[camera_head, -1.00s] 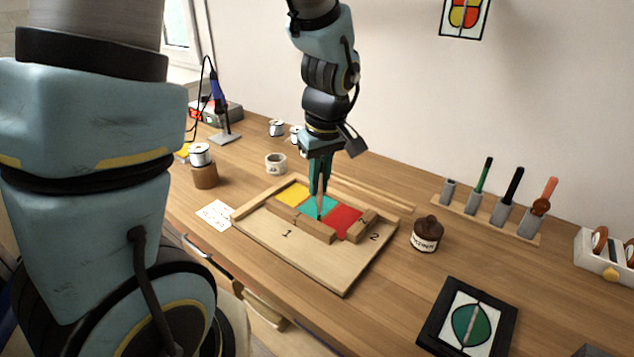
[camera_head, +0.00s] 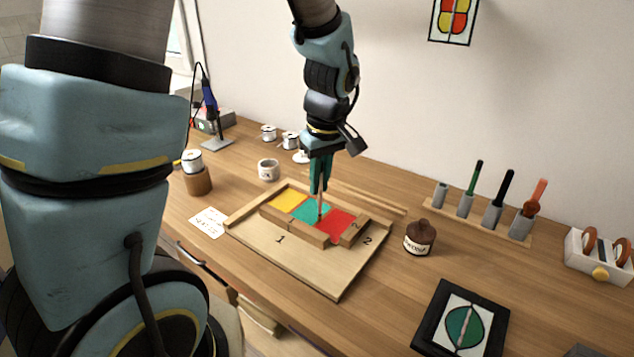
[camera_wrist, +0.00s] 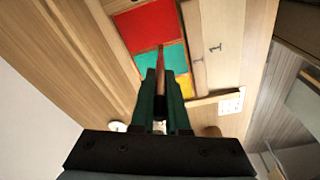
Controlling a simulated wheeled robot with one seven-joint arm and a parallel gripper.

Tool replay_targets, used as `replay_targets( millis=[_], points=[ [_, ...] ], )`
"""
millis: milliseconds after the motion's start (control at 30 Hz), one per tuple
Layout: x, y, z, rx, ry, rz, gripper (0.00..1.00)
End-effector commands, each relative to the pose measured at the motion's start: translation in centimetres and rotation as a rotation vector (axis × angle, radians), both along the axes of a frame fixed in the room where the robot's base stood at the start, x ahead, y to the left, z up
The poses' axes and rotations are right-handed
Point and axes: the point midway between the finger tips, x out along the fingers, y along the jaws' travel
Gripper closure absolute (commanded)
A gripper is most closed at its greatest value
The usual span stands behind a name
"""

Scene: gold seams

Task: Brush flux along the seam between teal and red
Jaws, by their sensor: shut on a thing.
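The teal piece (camera_head: 309,211) lies between the yellow piece (camera_head: 288,201) and the red piece (camera_head: 338,222) in a wooden frame on a board. My gripper (camera_head: 320,186) is shut on a thin wooden-handled brush (camera_head: 320,205), held nearly upright with its tip down. The tip is at or very near the teal-red seam; contact is hard to tell. In the wrist view, the brush (camera_wrist: 161,58) reaches the border between the red piece (camera_wrist: 146,24) and the teal piece (camera_wrist: 172,57). The fingers hide part of the teal piece.
A brown labelled bottle (camera_head: 419,239) stands right of the board (camera_head: 335,285). A tool rack (camera_head: 485,218) is behind it. A framed panel (camera_head: 462,322) lies at front right. A soldering iron (camera_head: 209,98), solder spools and a cup (camera_head: 268,170) stand at back left.

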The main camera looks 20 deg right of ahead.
Motion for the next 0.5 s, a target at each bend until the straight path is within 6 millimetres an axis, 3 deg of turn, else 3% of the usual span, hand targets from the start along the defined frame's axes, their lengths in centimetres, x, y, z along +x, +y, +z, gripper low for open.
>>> replay_targets(
  millis=[500],
  points=[
    [0.91, -1.17, 0.07, -0.001, 0.000, 0.000, 1.00]
  ],
)
